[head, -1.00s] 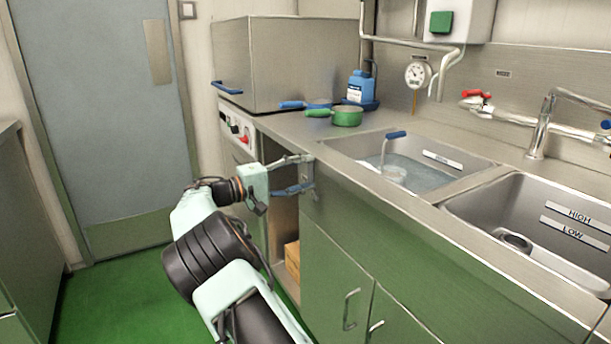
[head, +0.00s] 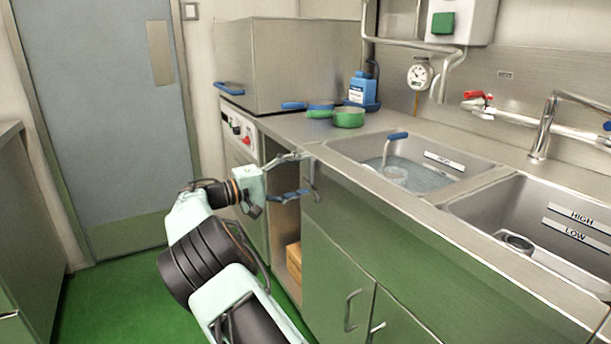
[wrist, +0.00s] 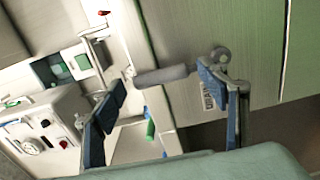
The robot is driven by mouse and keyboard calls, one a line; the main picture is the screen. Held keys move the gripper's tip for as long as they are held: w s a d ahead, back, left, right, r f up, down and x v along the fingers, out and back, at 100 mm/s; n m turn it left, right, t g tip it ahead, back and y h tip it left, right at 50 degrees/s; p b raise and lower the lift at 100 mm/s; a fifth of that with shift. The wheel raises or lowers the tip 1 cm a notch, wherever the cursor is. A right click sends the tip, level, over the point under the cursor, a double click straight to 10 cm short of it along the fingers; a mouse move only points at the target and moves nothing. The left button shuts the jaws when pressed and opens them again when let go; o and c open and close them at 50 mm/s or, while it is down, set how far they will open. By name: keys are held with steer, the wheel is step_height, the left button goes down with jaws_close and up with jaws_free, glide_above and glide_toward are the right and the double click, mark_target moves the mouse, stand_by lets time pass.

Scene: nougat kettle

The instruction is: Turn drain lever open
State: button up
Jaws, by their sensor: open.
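The drain lever (wrist: 163,75) is a grey rod with a round metal pivot at its right end in the wrist view. In the head view a small metal lever (head: 313,176) hangs at the left edge of the green cabinet front, under the counter edge. My gripper (wrist: 160,78) is open, with one blue-padded finger to each side of the lever in the wrist view. In the head view my gripper (head: 300,175) is at the cabinet's left edge beside the lever. I cannot tell whether a finger touches it.
The left sink (head: 440,180) holds water and a blue-handled standpipe (head: 396,150). A green pan (head: 348,117) and a blue jug (head: 361,88) stand on the counter. An open bay with a wooden box (head: 294,260) lies below my gripper. Green floor is free at left.

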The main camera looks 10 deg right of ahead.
steer(key=v, duration=1)
steer(key=shift+a, duration=0.2)
steer(key=shift+s, duration=0.1)
